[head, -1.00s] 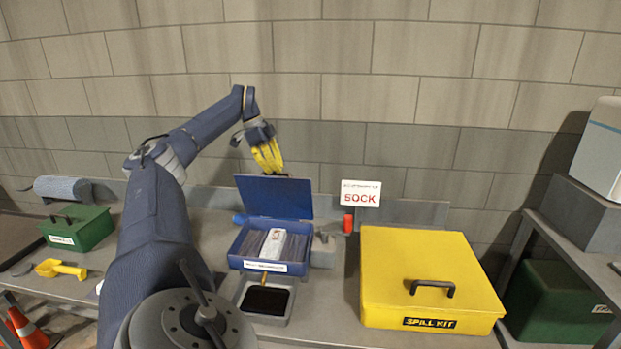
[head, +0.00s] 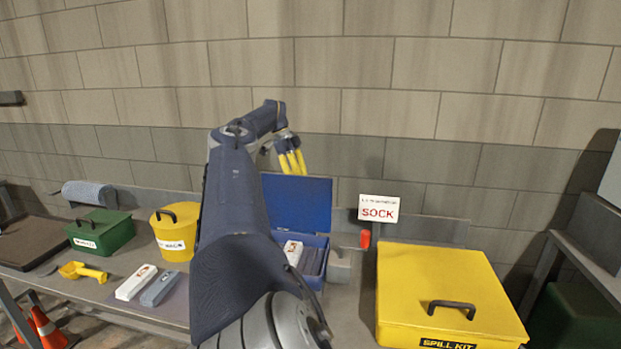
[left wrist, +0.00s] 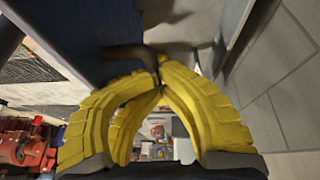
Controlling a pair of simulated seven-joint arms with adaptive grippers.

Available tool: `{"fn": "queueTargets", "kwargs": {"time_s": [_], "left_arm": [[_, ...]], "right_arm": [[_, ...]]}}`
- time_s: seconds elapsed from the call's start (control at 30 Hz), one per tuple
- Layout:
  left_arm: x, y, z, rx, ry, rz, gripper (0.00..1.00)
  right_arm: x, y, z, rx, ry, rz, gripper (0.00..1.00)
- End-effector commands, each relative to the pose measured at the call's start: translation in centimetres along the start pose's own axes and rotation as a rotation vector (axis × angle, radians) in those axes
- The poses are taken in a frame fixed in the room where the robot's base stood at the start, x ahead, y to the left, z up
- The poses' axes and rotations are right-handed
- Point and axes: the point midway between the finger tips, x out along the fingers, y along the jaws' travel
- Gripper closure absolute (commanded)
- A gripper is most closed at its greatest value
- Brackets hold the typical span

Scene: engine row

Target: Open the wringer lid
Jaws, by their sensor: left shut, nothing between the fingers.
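A blue box (head: 323,243) stands at mid-bench in the head view, with its blue lid (head: 305,200) raised upright at the back. A grey block with a red-handled crank (head: 364,239) is at its right side; I take box and crank to be the wringer. My left gripper (head: 302,172) has yellow fingers, shut and empty, at the lid's top edge. In the left wrist view the fingertips (left wrist: 160,80) are beside a dark handle (left wrist: 130,54) on the blue lid (left wrist: 80,35); contact is unclear. My left arm hides the box's left part. My right gripper is not in view.
A yellow spill kit box (head: 450,285) stands to the right, and a SOCK sign (head: 379,208) behind. Left of my arm are a yellow bucket (head: 173,236), a green box (head: 100,232), a yellow scoop (head: 82,271) and two small packs (head: 147,284). A brick wall closes the back.

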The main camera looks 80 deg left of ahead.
Motion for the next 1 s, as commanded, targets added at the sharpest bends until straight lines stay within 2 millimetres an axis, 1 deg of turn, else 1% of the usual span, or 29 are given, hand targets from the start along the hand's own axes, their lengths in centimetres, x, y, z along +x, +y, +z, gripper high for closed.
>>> {"fn": "queueTargets", "kwargs": {"time_s": [0.03, 0.13, 0.6, 0.67, 0.9, 1.0], "left_arm": [[0.86, -0.10, 0.88, 0.000, -0.024, 0.008, 1.00], [0.75, -0.13, 1.23, -0.001, -0.023, 0.006, 1.00], [0.68, -0.14, 1.38, -0.002, -0.021, 0.006, 1.00], [0.68, -0.14, 1.37, -0.002, -0.021, 0.006, 0.94], [0.69, -0.14, 1.37, -0.003, -0.021, 0.006, 0.66], [0.69, -0.13, 1.37, -0.004, -0.021, 0.006, 0.66]], "right_arm": [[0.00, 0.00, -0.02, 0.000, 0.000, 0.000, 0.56], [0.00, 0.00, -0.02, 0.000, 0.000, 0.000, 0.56], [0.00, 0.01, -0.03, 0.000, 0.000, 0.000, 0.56], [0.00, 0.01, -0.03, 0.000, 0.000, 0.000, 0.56], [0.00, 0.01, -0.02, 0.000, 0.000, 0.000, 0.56], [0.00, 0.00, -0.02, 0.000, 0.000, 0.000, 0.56]]}}
